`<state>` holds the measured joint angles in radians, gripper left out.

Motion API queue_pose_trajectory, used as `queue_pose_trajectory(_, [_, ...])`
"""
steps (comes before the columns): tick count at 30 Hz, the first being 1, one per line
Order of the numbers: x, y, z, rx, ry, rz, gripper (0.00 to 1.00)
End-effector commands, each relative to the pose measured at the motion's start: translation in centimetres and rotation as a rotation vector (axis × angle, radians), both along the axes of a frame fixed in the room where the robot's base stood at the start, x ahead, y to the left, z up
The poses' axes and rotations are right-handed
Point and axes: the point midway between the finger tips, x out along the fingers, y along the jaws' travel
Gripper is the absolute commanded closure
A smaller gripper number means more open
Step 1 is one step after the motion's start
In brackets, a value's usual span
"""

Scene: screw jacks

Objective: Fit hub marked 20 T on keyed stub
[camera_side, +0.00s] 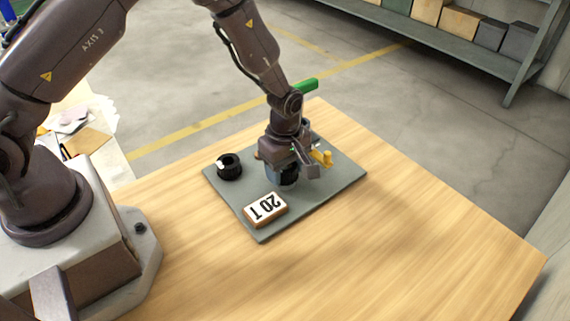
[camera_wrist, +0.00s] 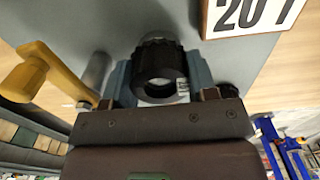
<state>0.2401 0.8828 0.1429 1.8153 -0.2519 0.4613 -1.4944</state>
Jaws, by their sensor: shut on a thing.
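My gripper (camera_side: 288,176) is low over the grey plate, its jaws shut on a black ring-shaped hub (camera_wrist: 160,76). In the wrist view the blue-grey fingers press on both sides of this hub. It has a small pale label on its right side, too small to read. A metallic round part, perhaps the keyed stub (camera_wrist: 157,37), shows just beyond the hub; I cannot tell whether the hub is around it. A second black hub (camera_side: 229,168) with a white mark stands apart on the plate.
The grey plate (camera_side: 234,207) lies on a wooden table (camera_side: 400,235). A yellow crank handle (camera_side: 322,158) stands close beside my gripper, and it also shows in the wrist view (camera_wrist: 56,68). The table's right part is clear.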

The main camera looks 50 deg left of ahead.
Motion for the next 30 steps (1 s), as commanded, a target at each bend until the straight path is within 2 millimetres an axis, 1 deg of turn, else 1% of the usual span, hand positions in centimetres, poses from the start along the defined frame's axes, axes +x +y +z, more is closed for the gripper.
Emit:
queue_pose_trajectory(6, [0.0, 0.0, -0.4, 0.000, -0.001, 0.000, 0.80])
queue_pose_trajectory(7, [0.0, 0.0, -0.4, 0.000, -0.002, 0.000, 0.41])
queue_pose_trajectory(10, [0.0, 0.0, -0.4, 0.000, -0.001, 0.000, 0.18])
queue_pose_trajectory(18, [0.0, 0.0, -0.4, 0.000, 0.000, 0.000, 0.18])
queue_pose_trajectory(21, [0.0, 0.0, 0.2, 0.001, -0.002, -0.001, 0.18])
queue_pose_trajectory(23, [0.1, 0.0, 0.9, 0.000, -0.004, -0.001, 0.18])
queue_pose_trajectory(26, [0.1, -0.1, 2.8, -0.001, -0.006, -0.002, 0.18])
queue_pose_trajectory(30, [0.1, -0.1, 6.0, -0.001, -0.007, -0.002, 0.18])
